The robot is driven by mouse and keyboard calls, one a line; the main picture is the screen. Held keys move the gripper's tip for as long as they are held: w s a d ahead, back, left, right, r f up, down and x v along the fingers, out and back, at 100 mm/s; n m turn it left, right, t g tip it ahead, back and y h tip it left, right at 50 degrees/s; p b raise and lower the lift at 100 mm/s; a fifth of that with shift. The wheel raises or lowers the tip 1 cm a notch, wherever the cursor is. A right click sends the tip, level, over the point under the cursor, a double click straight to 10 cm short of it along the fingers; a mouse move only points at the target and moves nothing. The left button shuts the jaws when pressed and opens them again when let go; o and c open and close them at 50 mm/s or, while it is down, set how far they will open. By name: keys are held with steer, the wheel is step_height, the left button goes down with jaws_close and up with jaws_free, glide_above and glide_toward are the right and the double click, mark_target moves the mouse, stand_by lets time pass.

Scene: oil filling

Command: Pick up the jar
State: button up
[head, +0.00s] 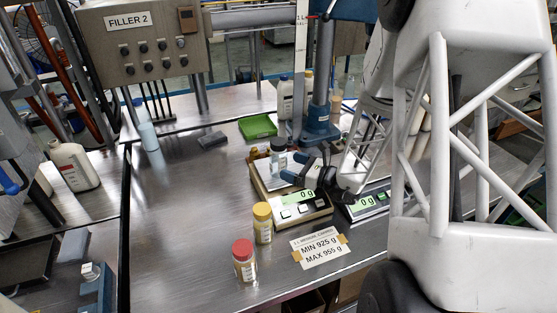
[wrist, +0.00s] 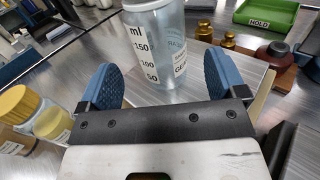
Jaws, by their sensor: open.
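A clear jar (head: 278,158) with printed ml marks stands upright at the back of the scale (head: 306,215), which reads 0 g. In the wrist view the jar (wrist: 158,45) stands beyond and between my two blue fingertips, its top cut off by the frame. My gripper (head: 294,169) is open, low over the scale plate, with its fingers pointing toward the jar. The wrist view shows a wide gap between the fingers of my gripper (wrist: 160,78) with nothing held. I cannot tell exactly how far the fingertips are from the jar.
A yellow-lidded jar (head: 263,224) and a red-lidded jar (head: 244,262) stand front left of the scale. Brass weights (wrist: 205,31) and a green tray (head: 258,127) are near the clear jar. A second scale (head: 368,202) is at right. The bench's left middle is clear.

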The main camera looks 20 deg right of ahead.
mark_target(278, 161)
steer(key=shift+a, duration=0.1)
stand_by(0.3)
steer(key=shift+x, duration=2.65)
steer(key=shift+c, duration=0.3)
steer(key=c, duration=0.9)
